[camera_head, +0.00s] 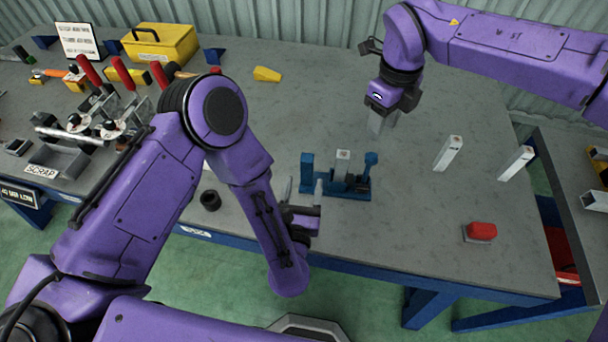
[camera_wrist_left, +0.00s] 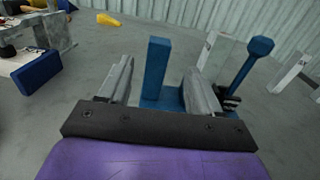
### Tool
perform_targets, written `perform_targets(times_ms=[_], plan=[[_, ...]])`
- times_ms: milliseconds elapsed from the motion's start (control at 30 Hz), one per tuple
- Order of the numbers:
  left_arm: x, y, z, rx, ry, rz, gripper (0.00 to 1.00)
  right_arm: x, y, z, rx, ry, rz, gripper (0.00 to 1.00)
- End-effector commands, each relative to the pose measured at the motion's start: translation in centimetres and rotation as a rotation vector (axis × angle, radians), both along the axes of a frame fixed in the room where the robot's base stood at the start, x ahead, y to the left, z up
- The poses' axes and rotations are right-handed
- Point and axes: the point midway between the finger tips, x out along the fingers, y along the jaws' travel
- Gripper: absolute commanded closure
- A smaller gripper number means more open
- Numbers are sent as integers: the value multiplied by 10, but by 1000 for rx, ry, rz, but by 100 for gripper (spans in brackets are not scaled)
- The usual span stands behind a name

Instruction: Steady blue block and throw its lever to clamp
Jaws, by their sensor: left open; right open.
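The blue block (camera_head: 349,190) stands on the grey table, with an upright blue post at its left end and a blue lever (camera_head: 369,167) standing up at its right end. A short silver tube stands in it between the two. In the left wrist view, the blue post (camera_wrist_left: 157,68) shows between my left fingers, and the lever (camera_wrist_left: 252,62) stands to the right of them. My left gripper (camera_head: 303,190) is open just left of the block; whether it touches is unclear. My right gripper (camera_head: 380,122) is open above the table behind the block, fingers pointing down.
A red-topped block (camera_head: 481,231) lies near the front right. A black ring (camera_head: 210,200) lies left of my left gripper. Red-handled clamps (camera_head: 90,72) and a yellow toolbox (camera_head: 160,42) are at the far left.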

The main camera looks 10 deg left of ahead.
Motion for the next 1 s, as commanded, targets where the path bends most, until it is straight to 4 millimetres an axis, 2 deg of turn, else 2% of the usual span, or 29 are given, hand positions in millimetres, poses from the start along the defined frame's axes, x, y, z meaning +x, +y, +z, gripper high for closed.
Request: perform_targets(times_ms=[200, 400, 533, 767, 933, 967, 1000], plan=[[48, 4, 0, 1, -1, 8, 36, 0, 0, 0, 0, 0, 0, 57], [79, 5, 0, 4, 0, 6, 36, 0, 0, 0, 0, 0, 0, 57], [86, 5, 0, 5, 1, 5, 36, 0, 0, 0, 0, 0, 0, 57], [87, 5, 0, 6, 1, 4, 36, 0, 0, 0, 0, 0, 0, 57], [87, 5, 0, 6, 2, 4, 92, 0, 0, 0, 0, 0, 0, 57], [87, 5, 0, 6, 2, 4, 100, 0, 0, 0, 0, 0, 0, 57], [87, 5, 0, 6, 2, 4, 100, 0, 0, 0, 0, 0, 0, 57]])
